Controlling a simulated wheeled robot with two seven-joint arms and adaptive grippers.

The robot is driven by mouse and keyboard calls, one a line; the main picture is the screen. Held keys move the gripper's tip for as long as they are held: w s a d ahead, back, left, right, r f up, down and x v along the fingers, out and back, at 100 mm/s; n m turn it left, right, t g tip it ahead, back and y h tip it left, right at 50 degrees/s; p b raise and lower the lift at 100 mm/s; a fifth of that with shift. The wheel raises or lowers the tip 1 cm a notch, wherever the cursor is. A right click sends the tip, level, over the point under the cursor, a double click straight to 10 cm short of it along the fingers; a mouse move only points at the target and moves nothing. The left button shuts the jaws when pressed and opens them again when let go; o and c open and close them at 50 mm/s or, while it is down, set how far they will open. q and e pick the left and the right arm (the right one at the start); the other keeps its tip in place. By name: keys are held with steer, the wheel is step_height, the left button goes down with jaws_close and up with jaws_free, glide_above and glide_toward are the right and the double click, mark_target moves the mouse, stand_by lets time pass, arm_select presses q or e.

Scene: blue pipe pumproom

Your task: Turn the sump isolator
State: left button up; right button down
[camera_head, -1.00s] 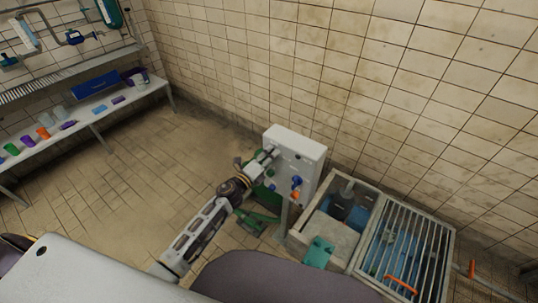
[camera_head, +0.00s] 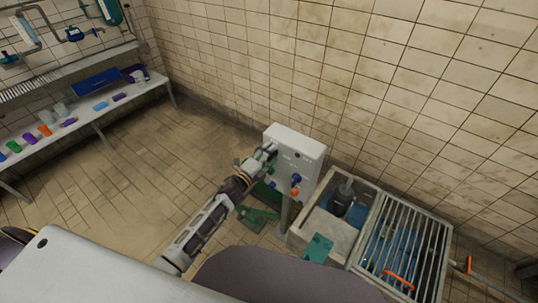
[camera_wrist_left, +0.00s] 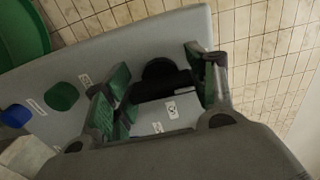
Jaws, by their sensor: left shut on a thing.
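A white control box (camera_head: 306,153) stands on a post near the tiled wall, beside the sump. My left gripper (camera_head: 268,153) is at the upper left of its front face. In the left wrist view, the green-padded fingers (camera_wrist_left: 162,88) are on either side of a black rotary knob (camera_wrist_left: 160,70) on the grey panel (camera_wrist_left: 150,40), the isolator. The gripper is shut on it; the fingers partly hide the knob and its exact angle is unclear. A green button (camera_wrist_left: 62,96) and a blue button (camera_wrist_left: 16,115) sit left of it. My right gripper is not in view.
The concrete sump (camera_head: 330,232) with a metal grating (camera_head: 408,245) and an orange handle (camera_head: 398,281) lies right of the box. A green object (camera_head: 258,217) is on the floor below. A bench (camera_head: 95,122) stands left; floor between is clear.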

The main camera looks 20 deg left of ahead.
arm_select(q)
steer(key=o, duration=1)
steer(key=shift+c, duration=0.2)
steer(key=shift+o, duration=0.3)
steer(key=v, duration=1.2)
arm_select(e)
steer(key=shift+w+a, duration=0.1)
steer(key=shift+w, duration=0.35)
